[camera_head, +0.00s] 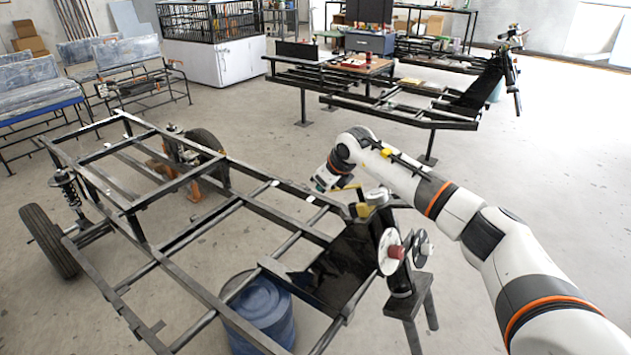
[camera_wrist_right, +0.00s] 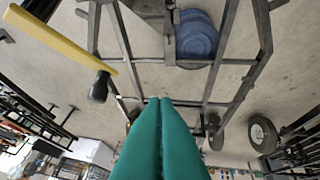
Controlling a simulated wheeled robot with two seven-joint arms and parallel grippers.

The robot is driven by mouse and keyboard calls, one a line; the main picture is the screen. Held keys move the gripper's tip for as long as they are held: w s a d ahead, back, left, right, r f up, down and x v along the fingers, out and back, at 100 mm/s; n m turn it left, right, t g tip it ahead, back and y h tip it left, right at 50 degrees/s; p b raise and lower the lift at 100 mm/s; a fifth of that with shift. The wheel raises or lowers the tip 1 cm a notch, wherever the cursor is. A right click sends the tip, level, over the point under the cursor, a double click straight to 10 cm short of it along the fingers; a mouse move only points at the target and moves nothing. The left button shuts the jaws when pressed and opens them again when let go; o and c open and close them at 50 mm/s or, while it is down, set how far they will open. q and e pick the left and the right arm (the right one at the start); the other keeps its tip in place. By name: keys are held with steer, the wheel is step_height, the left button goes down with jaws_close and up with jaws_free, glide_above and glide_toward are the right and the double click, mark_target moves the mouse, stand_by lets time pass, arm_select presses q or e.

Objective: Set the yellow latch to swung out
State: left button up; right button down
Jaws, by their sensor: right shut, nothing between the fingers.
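The yellow latch (camera_head: 362,208) is at the right end of the black frame, by the upright post. In the right wrist view its yellow bar (camera_wrist_right: 62,46) runs slantwise across the upper left and ends in a black knob (camera_wrist_right: 99,87). My right gripper (camera_head: 322,184) is just behind and left of the latch in the head view. Its two teal fingers (camera_wrist_right: 160,100) are pressed together with nothing between them. In the wrist view they are to the right of the knob, with a visible gap in the picture. My left gripper is not in view.
The black chassis frame (camera_head: 170,250) fills the left and middle. A blue barrel (camera_head: 262,315) stands under it. A post with a pale disc (camera_head: 390,252) and red hub is beside the latch. A second frame (camera_head: 400,115) stands behind. Open floor (camera_head: 540,165) lies to the right.

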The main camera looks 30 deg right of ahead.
steer(key=s+a+r, duration=0.3)
steer(key=r, duration=0.1)
steer(key=shift+a+r, duration=0.15)
steer(key=shift+a, duration=0.25)
steer(key=shift+a, duration=0.1)
